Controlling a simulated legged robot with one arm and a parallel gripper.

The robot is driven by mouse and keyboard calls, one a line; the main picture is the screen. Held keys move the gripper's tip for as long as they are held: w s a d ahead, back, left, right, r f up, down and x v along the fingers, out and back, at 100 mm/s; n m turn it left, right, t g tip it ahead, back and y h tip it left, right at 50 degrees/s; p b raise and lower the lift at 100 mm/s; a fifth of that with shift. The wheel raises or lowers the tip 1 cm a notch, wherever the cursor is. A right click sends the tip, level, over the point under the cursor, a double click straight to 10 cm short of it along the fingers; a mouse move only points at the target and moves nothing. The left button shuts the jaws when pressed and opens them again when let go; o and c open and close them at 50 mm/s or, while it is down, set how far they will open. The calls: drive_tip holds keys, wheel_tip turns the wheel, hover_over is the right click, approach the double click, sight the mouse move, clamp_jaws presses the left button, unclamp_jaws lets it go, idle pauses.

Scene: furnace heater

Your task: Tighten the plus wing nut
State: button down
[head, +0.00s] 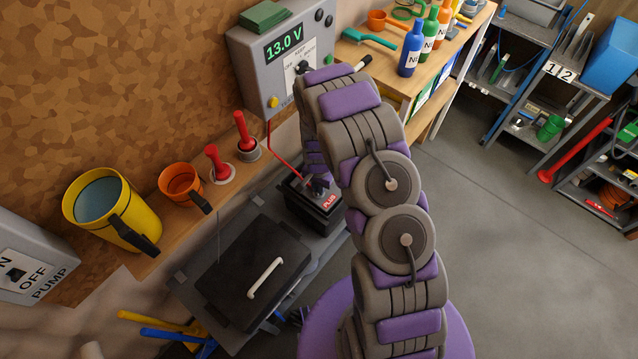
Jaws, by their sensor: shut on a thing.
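A black battery (301,207) with a red PLUS label (330,201) stands on the grey bench below the voltage unit. My arm reaches over from the right, and my gripper (319,184) points down at the top of the battery, just behind the PLUS label. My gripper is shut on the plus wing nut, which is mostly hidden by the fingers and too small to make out. A red cable (283,158) runs from the voltage unit down to the battery by my gripper.
The grey voltage unit (262,88) reads 13.0 V. A lidded black box (252,270) with a white handle sits left of the battery. A wooden ledge holds a yellow jug (103,208), an orange cup (180,184) and two red-handled plungers. Open floor lies right.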

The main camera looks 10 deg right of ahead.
drive_tip(key=m+p, duration=0.1)
drive_tip(key=m, duration=0.3)
drive_tip(key=shift+m, duration=2.5)
drive_tip(key=c, duration=1.2)
unclamp_jaws()
drive_tip(key=shift+o, duration=0.2)
wheel_tip(320, 180, up, 17)
drive_tip(key=p, duration=0.2)
drive_tip(key=shift+r, duration=0.15)
drive_tip(key=shift+a, duration=0.1)
